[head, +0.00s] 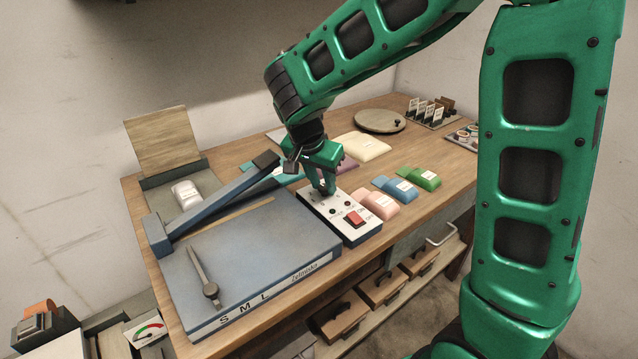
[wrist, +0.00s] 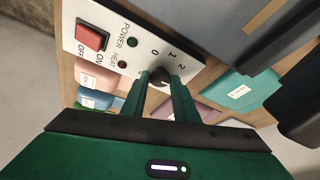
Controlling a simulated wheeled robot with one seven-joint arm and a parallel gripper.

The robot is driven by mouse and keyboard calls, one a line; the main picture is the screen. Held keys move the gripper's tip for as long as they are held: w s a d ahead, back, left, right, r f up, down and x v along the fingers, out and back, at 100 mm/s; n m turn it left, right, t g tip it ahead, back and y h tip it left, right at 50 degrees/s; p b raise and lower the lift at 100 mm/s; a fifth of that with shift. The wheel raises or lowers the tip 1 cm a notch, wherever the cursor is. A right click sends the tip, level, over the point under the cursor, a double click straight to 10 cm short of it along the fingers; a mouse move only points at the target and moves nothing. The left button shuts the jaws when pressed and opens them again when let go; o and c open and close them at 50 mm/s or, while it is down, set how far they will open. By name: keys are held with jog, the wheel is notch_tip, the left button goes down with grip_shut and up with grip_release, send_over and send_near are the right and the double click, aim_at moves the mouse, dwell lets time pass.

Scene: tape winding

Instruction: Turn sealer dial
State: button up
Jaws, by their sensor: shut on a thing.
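The sealer's control panel (head: 348,222) is a white-topped box on the wooden bench, beside the blue-grey sealer bed (head: 250,265). The panel also shows in the wrist view (wrist: 100,30), with a red switch (wrist: 91,37) marked ON and OFF and lamps labelled POWER and HEAT. The dark round dial (wrist: 159,77) sits by the numbers 0, 1 and 2. My gripper (wrist: 160,80) is shut on the dial, one finger on each side. In the head view my gripper (head: 325,188) comes down on the panel's far end and hides the dial.
The sealer's raised blue arm (head: 225,200) stands close left of my gripper. Pink (head: 380,203), blue (head: 400,188) and green (head: 418,178) packets lie to the right. A round wooden disc (head: 380,120) lies at the back.

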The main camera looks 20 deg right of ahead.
jog(key=o, duration=1.1)
jog(key=shift+s+f, duration=0.1)
jog(key=shift+s, duration=0.05)
jog(key=shift+c, duration=0.2)
jog(key=v, duration=1)
jog(key=shift+r, duration=0.35)
jog(key=shift+a, duration=0.1)
